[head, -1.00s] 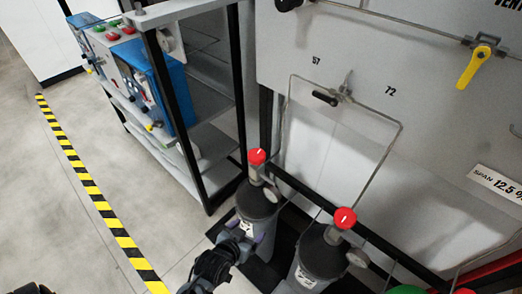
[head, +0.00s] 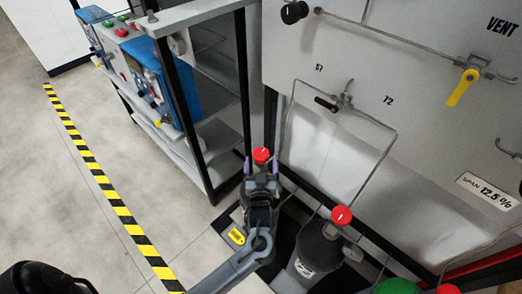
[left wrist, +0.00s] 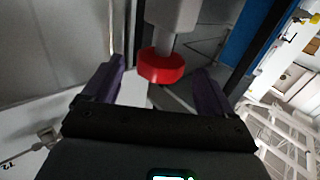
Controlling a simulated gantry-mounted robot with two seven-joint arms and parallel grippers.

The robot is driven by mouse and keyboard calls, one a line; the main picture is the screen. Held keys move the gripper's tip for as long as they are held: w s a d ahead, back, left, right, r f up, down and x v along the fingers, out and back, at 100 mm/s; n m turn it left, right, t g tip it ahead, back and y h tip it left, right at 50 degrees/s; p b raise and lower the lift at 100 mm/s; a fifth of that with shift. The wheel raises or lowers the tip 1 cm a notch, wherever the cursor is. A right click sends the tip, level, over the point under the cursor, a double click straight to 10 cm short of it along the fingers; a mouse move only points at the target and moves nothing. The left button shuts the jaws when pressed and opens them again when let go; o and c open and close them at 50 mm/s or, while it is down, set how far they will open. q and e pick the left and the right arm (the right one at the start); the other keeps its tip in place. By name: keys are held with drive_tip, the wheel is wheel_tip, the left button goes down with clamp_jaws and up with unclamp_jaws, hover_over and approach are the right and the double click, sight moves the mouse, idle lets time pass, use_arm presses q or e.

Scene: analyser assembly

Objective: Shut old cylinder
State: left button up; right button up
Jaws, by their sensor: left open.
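Two dark grey gas cylinders with red valve knobs stand below the panel in the head view. The left cylinder's red knob (head: 261,155) shows just beyond my left gripper (head: 261,168); the gripper and arm hide most of that cylinder. In the left wrist view the red knob (left wrist: 161,66) sits between the two purple fingers, which are apart, with no visible contact. The right cylinder (head: 318,248) has its own red knob (head: 342,215) and is clear of the gripper. I cannot tell from a label which cylinder is the old one. My right gripper is not visible.
A grey panel (head: 430,110) with thin pipes, a small black-handled valve (head: 326,104) and a yellow VENT handle (head: 462,87) stands behind the cylinders. A shelf frame with blue instruments (head: 175,85) is at left. A green-topped cylinder (head: 397,287) is at lower right. The floor at left is clear.

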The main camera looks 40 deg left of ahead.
sight(261, 148)
use_arm(q)
drive_tip(key=shift+x, duration=3.05)
drive_tip(key=c, duration=1)
